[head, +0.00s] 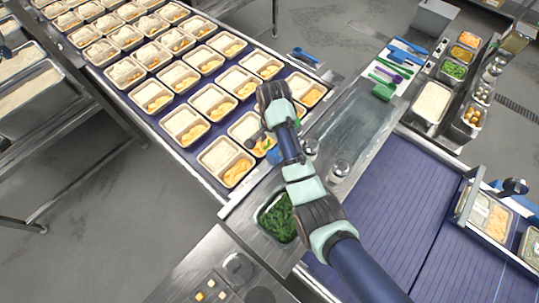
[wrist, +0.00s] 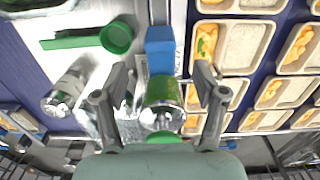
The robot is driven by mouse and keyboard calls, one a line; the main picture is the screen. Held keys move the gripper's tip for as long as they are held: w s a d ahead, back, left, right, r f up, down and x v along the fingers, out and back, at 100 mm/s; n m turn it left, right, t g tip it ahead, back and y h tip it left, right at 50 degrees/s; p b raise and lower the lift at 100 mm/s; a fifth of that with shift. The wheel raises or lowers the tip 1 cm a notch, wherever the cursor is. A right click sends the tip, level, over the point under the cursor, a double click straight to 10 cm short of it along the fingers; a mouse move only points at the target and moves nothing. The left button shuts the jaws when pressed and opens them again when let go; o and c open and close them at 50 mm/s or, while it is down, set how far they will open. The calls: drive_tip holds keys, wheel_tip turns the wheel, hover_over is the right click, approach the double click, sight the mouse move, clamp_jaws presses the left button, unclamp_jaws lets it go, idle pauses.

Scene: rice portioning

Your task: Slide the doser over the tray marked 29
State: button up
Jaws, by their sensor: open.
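What looks like the doser (wrist: 163,92) is a clear cylinder with green contents and a blue part (wrist: 160,48) beside it in the wrist view. My gripper (wrist: 160,78) is open, with one finger on each side of the cylinder; I cannot tell whether they touch it. In the head view my gripper (head: 262,142) is at the belt's near right edge and mostly hides the doser. Two-compartment trays (head: 212,157) with orange food stand in rows on the belt. No number 29 is legible, so I cannot tell which tray it marks.
Two metal-topped shakers (head: 340,169) stand on the steel counter (head: 362,120) to the right. A container of dark greens (head: 259,222) sits in front. A green scoop (wrist: 116,38) lies near the gripper. Colored utensils (head: 384,90) lie farther back right.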

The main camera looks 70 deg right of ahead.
sight(272, 153)
wheel_tip(272, 153, down, 8)
drive_tip(key=shift+r, duration=0.25)
drive_tip(key=shift+c, duration=0.4)
clamp_jaws()
